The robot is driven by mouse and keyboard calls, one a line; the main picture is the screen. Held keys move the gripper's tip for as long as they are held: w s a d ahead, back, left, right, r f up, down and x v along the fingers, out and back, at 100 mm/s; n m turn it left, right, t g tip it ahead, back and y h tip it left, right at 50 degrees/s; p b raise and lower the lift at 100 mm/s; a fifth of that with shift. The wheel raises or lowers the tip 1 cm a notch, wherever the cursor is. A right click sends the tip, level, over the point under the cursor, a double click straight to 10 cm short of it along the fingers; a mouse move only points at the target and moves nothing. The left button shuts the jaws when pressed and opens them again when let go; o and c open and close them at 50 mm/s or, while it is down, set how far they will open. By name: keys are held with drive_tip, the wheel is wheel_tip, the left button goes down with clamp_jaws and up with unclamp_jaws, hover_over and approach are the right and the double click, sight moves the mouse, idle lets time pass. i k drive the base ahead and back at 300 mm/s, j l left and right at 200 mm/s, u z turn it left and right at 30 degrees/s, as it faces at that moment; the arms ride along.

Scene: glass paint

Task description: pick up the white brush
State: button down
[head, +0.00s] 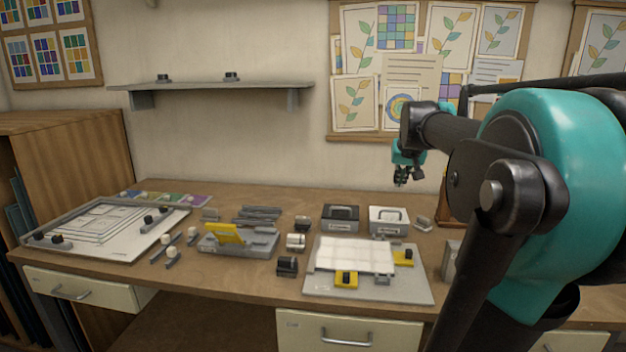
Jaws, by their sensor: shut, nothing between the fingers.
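My gripper (402,178) hangs above the back right of the workbench, against the wall, with its fingers pointing down. It is shut and empty, apart from everything on the bench. Several small grey-handled tools with pale heads lie left of centre, among them one with a white head (192,233) and one nearer the front (171,254). A white cylindrical piece (295,241) with a dark part sits near the middle. These are too small to tell which is the white brush.
A grey tray with a yellow piece (228,234) stands centre left. A grey board with a white panel (343,255) and yellow clamps lies centre right. Black (340,218) and white (388,221) boxes stand behind it. A framed board (100,228) fills the left.

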sight(296, 243)
drive_tip(key=k+j, duration=0.1)
drive_tip(key=k, duration=0.35)
drive_tip(key=k+j, duration=0.15)
drive_tip(key=k, duration=0.3)
